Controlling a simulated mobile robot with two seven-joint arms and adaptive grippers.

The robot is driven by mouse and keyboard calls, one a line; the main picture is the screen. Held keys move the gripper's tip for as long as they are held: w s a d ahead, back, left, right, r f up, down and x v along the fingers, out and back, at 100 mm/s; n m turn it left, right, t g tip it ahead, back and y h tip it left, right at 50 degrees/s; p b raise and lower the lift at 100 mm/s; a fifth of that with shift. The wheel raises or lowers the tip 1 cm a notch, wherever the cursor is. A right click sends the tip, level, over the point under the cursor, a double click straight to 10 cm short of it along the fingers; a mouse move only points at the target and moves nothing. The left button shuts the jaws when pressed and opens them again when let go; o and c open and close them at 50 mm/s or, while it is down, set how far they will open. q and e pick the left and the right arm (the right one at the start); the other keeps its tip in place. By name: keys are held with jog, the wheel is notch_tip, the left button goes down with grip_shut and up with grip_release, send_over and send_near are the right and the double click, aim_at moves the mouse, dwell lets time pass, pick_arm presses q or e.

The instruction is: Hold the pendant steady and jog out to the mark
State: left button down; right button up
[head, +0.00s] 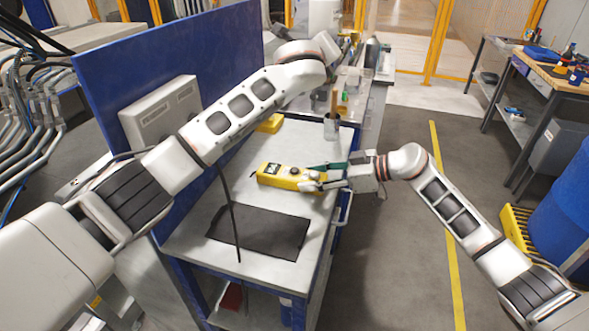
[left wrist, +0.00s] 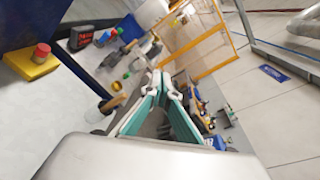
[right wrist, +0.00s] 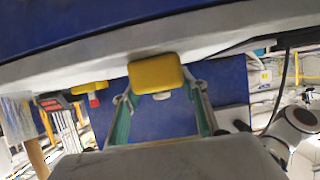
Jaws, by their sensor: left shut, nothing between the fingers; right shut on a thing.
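The yellow pendant (head: 280,177), with dark and light controls on its face, is over the white bench top in the head view. My right gripper (head: 318,184) is shut on its right end. In the right wrist view, the pendant's yellow end (right wrist: 155,72) shows between my fingers. I cannot tell whether the pendant touches the bench. My left gripper (left wrist: 165,80) is shut and empty in its wrist view, away from the pendant. In the head view it is mostly hidden beyond my left arm. I cannot pick out the mark.
A dark mat (head: 258,232) lies at the bench's near part, with a thin black cable (head: 232,215) crossing it. A tool cup (head: 332,127) stands behind the pendant. A yellow box with a red button (left wrist: 35,62) is at the back. A blue panel (head: 170,60) bounds the left side.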

pick_arm(q)
jog(key=s+a+f+n+g+y, duration=0.25)
jog(key=s+a+f+g, duration=0.2)
jog(key=f, duration=0.35)
jog(key=g+y, duration=0.1)
jog(key=g, duration=0.3)
send_over(294, 170)
notch_tip(294, 170, down, 6)
jog(key=shift+f, duration=0.1)
jog(key=shift+f, duration=4.4)
jog(key=shift+f, duration=0.2)
jog(key=shift+f, duration=0.25)
